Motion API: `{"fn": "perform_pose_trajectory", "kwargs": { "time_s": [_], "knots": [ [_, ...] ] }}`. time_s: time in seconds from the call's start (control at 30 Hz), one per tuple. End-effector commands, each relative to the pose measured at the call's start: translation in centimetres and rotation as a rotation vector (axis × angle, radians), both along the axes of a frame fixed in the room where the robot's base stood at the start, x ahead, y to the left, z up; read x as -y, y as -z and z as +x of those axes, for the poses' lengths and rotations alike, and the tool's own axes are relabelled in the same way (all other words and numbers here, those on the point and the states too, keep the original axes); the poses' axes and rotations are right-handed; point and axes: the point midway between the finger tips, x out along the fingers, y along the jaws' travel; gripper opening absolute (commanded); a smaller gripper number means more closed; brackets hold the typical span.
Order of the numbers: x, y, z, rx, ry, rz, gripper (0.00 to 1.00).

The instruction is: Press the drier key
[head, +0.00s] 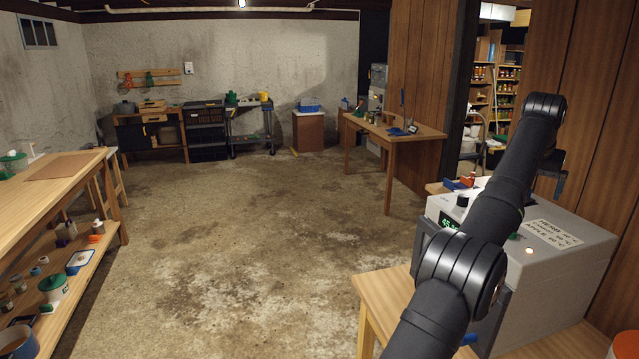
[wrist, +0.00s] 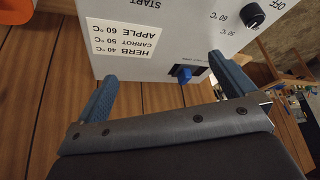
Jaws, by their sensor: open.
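The drier is a pale grey box (head: 575,262) on the wooden table at the right in the head view. Its top panel (wrist: 215,38) shows upside down in the wrist view, with a white label of temperatures, a START marking at the top edge and a blue key (wrist: 183,73) in a dark slot. A lit round button (head: 529,251) shows on the drier in the head view. My gripper (wrist: 162,68) is open and empty, its two blue fingers apart, with the blue key between them in the picture. I cannot tell whether a finger touches the panel.
A black knob (wrist: 253,16) stands on the panel with OFF and temperature markings. A wood-panelled wall (head: 600,110) rises behind the drier. A wooden table (head: 385,295) bears the drier. The concrete floor (head: 250,240) to the left is clear.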

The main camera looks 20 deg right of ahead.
Motion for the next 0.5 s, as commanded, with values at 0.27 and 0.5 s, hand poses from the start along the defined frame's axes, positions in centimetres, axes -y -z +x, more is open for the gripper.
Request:
{"fn": "perform_pose_trajectory", "kwargs": {
  "time_s": [0.27,0.5],
  "knots": [
    [0.02,0.04,0.01,0.000,0.000,0.000,0.49],
    [0.02,0.04,0.01,0.000,0.000,0.000,0.02]
  ]
}}
